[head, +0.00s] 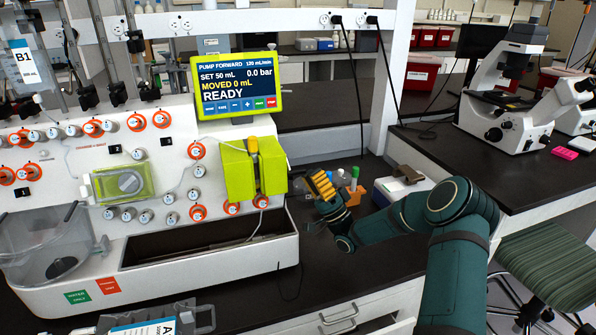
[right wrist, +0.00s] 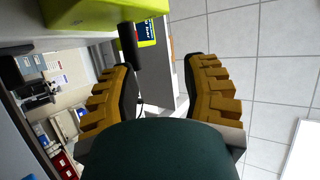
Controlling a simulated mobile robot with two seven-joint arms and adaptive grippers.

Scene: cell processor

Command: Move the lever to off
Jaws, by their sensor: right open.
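The green pump head (head: 254,168) is on the right front of the white cell processor. It shows a yellow-topped lever (head: 252,146) standing between its two green halves. My right gripper (head: 322,186) is to the right of the pump head, apart from it, with yellow ribbed fingers. In the right wrist view my right gripper (right wrist: 157,63) is open with nothing between its fingers. The green housing (right wrist: 92,12) fills the top of that view, and a dark rod-like part (right wrist: 130,45) sticks out below it, near the left finger's tip. My left gripper is not in view.
The pump screen (head: 238,85) stands above the pump head and reads READY. Small bottles and an orange block (head: 353,196) stand behind the right gripper. A microscope (head: 515,95) is at the right. Dark bench top is clear in front of the gripper.

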